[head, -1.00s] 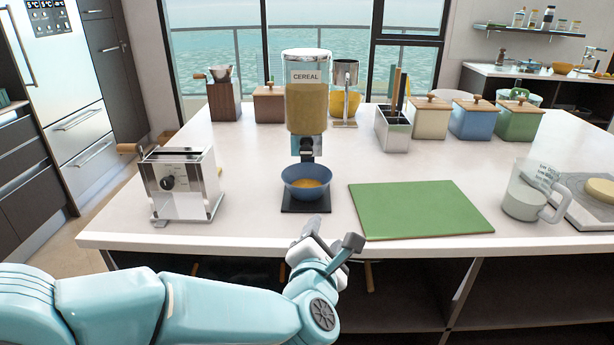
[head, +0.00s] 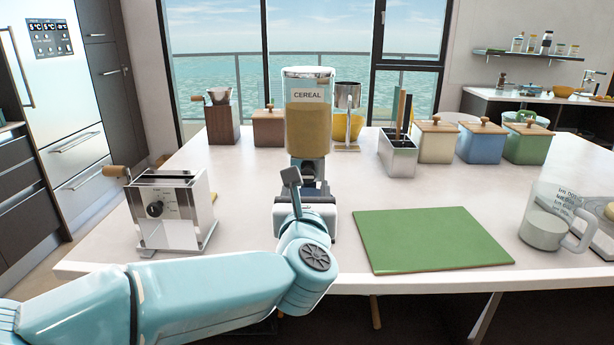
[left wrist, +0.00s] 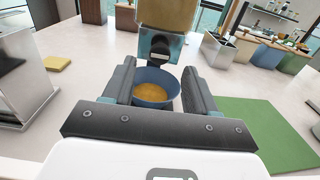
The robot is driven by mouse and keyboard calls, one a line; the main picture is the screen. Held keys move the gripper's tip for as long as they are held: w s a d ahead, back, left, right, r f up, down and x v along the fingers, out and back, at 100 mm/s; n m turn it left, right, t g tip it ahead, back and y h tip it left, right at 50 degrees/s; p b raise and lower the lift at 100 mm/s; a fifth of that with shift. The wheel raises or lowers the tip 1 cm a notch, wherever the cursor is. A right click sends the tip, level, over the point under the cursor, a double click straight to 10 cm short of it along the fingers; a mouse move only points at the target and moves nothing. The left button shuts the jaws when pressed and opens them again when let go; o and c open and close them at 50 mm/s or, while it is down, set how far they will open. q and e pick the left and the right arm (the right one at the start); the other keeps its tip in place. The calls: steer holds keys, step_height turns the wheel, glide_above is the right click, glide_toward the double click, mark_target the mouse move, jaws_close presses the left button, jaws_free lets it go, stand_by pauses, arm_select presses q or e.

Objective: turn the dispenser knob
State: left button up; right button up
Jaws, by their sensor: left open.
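The cereal dispenser (head: 307,115) stands upright on the counter, its clear hopper partly filled with golden cereal. Its dark knob shows in the left wrist view (left wrist: 160,48), on the blue-grey front below the hopper. A blue bowl (left wrist: 154,88) with yellow-orange contents sits under the outlet; my arm hides it in the head view. My left gripper (head: 305,190) is in front of the dispenser. In the left wrist view the left gripper (left wrist: 160,80) is open, its fingers apart on either side of the bowl in the picture, the knob beyond and above them. My right gripper is not in view.
A silver machine (head: 170,212) with a crank stands left of my arm. A green board (head: 430,240) lies to the right, then a clear measuring jug (head: 548,218). A utensil holder (head: 398,152) and several canisters (head: 480,143) stand behind. The counter between is mostly clear.

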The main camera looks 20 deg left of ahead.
mark_target(309, 177)
arm_select(q)
steer(key=x, duration=0.5)
steer(key=shift+w+p, duration=0.1)
steer(key=shift+p, duration=0.2)
steer(key=c, duration=1)
steer(key=m, duration=0.3)
steer(key=shift+d+b, duration=0.1)
steer(key=shift+b, duration=0.25)
steer(key=m, duration=0.4)
steer(key=shift+m, duration=0.3)
steer(key=m+p, duration=0.1)
steer(key=m, duration=0.3)
steer(key=shift+m, duration=0.3)
steer(key=m+p, duration=0.2)
steer(key=m, duration=0.3)
steer(key=shift+d+f, duration=0.1)
steer(key=shift+f, duration=0.05)
steer(key=shift+m, duration=0.4)
